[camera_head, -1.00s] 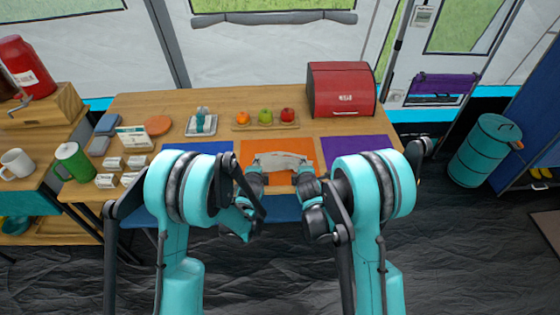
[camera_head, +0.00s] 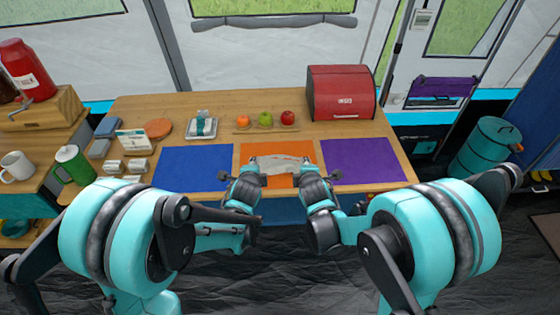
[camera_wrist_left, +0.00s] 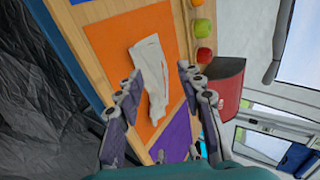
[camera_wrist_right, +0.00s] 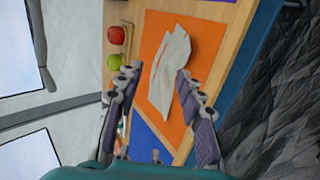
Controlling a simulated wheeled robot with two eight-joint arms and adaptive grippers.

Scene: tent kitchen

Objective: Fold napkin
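The white napkin (camera_head: 283,163) lies on the orange mat (camera_head: 247,150) at the table's front middle. It looks like a narrow, rumpled strip running left to right. In the left wrist view the napkin (camera_wrist_left: 150,56) shows an uneven outline; in the right wrist view the napkin (camera_wrist_right: 172,62) shows overlapping layers at one end. My left gripper (camera_head: 250,177) is at its left end, with open fingers in the left wrist view (camera_wrist_left: 160,73). My right gripper (camera_head: 312,176) is at its right end, with open fingers in the right wrist view (camera_wrist_right: 156,74). Contact with the cloth is unclear.
A blue mat (camera_head: 195,168) lies left and a purple mat (camera_head: 365,160) right of the orange one. Behind are a fruit tray (camera_head: 257,130) with an orange and two apples, and a red bread box (camera_head: 341,92). Small boxes and a sign (camera_head: 132,140) stand at left.

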